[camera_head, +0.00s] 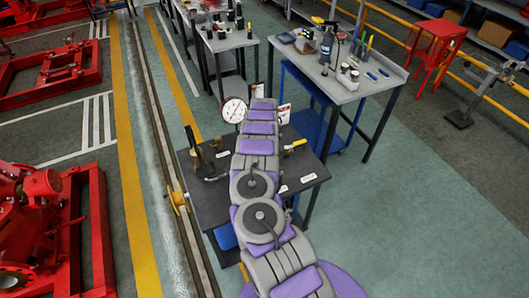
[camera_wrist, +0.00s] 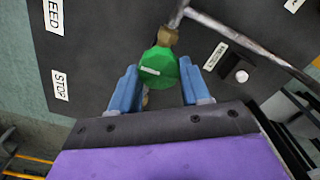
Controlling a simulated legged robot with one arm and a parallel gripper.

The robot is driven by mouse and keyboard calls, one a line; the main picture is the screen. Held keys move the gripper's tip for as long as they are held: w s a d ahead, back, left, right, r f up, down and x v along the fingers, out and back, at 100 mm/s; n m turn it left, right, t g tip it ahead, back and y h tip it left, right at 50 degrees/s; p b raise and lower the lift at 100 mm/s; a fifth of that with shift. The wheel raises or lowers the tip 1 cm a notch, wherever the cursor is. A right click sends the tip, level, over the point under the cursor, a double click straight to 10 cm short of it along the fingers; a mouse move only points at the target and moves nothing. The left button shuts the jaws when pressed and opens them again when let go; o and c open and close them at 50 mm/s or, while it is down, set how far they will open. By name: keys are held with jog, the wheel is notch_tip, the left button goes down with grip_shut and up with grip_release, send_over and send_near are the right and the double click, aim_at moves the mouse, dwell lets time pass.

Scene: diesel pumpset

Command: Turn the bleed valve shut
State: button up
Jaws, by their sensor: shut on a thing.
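The bleed valve shows in the wrist view as a green faceted knob (camera_wrist: 158,68) on a brass fitting (camera_wrist: 168,36), at the end of a grey pipe (camera_wrist: 235,32). My gripper (camera_wrist: 158,80) has its two blue fingers on either side of the green knob and is shut on it. The lower part of the knob and its underside are hidden between the fingers. In the head view my grey and purple arm reaches over the dark pumpset bench (camera_head: 213,205) and hides the knob and my gripper.
A round white gauge (camera_head: 234,110) stands on the bench, and a yellow-handled part (camera_head: 295,144) is at its right. In the wrist view a STOP label (camera_wrist: 60,86) and a dark block with a button (camera_wrist: 237,74) flank the knob. A grey tool table (camera_head: 340,75) stands behind.

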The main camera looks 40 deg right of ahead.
jog(key=shift+w+r, duration=0.15)
jog(key=shift+w, duration=0.05)
jog(key=o, duration=1.1)
jog(key=shift+s, duration=0.1)
jog(key=shift+c, duration=0.2)
notch_tip(320, 180, up, 17)
jog(key=p, duration=0.1)
jog(key=shift+d, duration=0.1)
